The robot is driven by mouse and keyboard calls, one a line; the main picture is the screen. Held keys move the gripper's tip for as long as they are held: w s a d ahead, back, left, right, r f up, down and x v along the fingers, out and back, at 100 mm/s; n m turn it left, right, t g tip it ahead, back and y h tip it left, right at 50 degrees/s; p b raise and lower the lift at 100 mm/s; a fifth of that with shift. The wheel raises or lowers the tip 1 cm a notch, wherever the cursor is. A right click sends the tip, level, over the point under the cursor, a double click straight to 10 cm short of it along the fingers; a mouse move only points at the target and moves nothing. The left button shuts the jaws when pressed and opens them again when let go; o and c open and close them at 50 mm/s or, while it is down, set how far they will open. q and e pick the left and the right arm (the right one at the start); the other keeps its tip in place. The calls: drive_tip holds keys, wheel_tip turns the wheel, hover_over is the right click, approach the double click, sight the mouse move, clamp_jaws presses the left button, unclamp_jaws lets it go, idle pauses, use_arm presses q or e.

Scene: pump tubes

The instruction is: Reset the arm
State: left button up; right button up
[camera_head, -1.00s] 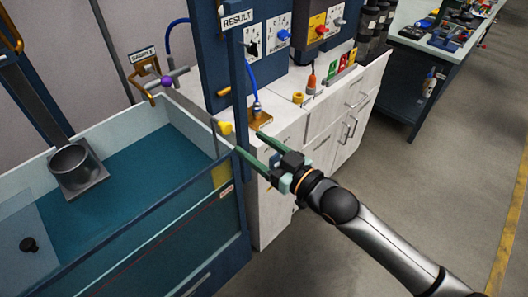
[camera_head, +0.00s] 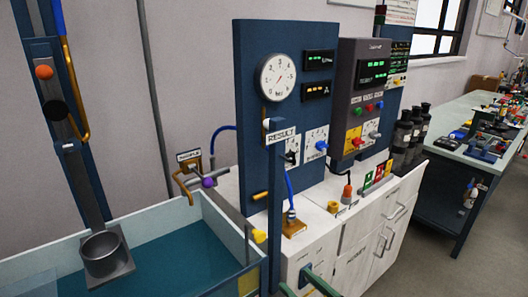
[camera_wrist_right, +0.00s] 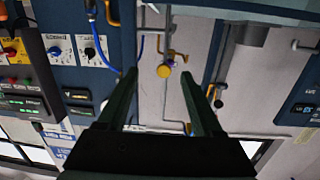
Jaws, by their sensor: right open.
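My right gripper (camera_head: 304,284) shows only as two green fingertips at the bottom edge of the head view, in front of the white cabinet. The fingers stand apart and are empty. The right wrist view shows the same gripper (camera_wrist_right: 158,88) with its two dark green fingers spread and nothing between them. The rest of my right arm is below the head view. My left gripper is in neither view.
A water tank (camera_head: 170,250) with a grey cup (camera_head: 106,255) stands at the left. A blue panel with a round gauge (camera_head: 277,77) and a white cabinet (camera_head: 355,250) are in the middle. A workbench (camera_head: 470,150) holds several items at the right; floor beside it is clear.

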drive_tip(key=s+d+f+m+g+h, duration=0.2)
drive_tip(key=s+d+f+h, duration=0.1)
drive_tip(key=s+f, duration=0.6)
drive_tip(key=s+d+f+m+g+h, duration=0.2)
drive_tip(key=s+f, duration=0.8)
drive_tip(key=f, duration=0.6)
drive_tip(key=d+g+h, duration=0.1)
drive_tip(key=d+h, duration=0.1)
drive_tip(key=d, duration=0.1)
drive_tip(key=shift+w, duration=0.1)
drive_tip(key=shift+c, duration=0.3)
